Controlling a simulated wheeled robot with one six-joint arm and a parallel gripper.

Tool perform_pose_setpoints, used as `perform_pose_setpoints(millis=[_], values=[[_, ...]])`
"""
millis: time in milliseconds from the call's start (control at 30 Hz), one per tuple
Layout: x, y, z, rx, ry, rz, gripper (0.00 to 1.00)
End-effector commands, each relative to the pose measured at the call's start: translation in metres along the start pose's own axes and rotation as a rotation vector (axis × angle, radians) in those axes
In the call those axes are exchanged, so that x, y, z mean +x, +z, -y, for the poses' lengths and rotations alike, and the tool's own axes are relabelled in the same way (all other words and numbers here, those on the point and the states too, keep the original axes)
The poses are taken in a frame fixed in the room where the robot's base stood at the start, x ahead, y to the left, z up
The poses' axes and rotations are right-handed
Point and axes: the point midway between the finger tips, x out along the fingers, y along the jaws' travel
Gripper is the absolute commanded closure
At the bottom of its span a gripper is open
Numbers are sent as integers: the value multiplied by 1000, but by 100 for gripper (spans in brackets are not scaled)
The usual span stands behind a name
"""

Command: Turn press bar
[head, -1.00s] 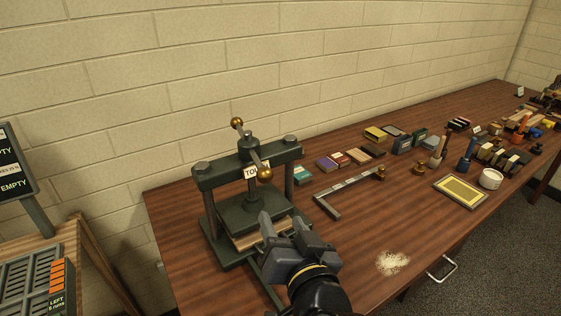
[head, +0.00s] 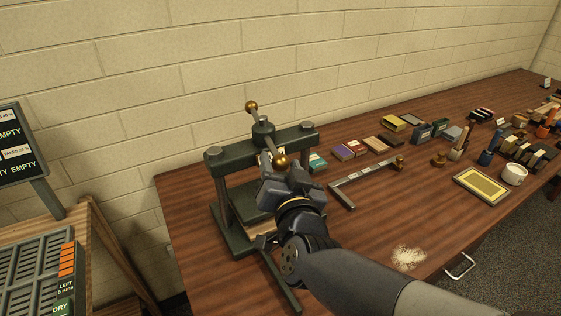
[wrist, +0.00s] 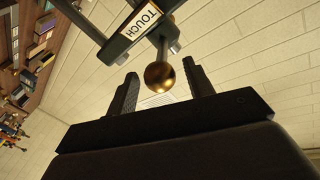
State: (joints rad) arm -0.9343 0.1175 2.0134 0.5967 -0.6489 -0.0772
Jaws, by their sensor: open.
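The press (head: 217,195) is a dark green frame standing on the brown wooden table. Its press bar (head: 264,147) crosses the top of the screw, with one brass ball at the far end (head: 251,106) and one at the near end (head: 280,161). My gripper (head: 285,177) is just in front of and below the near ball. In the wrist view, the near brass ball (wrist: 159,77) sits between the tips of my open fingers (wrist: 159,88), with gaps at both sides. A "TOUCH" label (wrist: 141,19) shows beyond it. My gripper hides part of the press's front.
Small boxes, books and tools cover the table's right side, with a framed yellow panel (head: 482,186). A pale powder patch (head: 407,258) is near the front edge. A slotted rack (head: 35,280) stands at left.

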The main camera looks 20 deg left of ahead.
Motion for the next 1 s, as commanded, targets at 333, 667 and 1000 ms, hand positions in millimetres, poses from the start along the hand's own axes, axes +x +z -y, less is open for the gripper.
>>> perform_pose_setpoints(millis=[333, 667, 1000], values=[[13, 0, 0, 0, 0, 0, 50], [13, 0, 0, 0, 0, 0, 65], [13, 0, 0, 0, 0, 0, 93]])
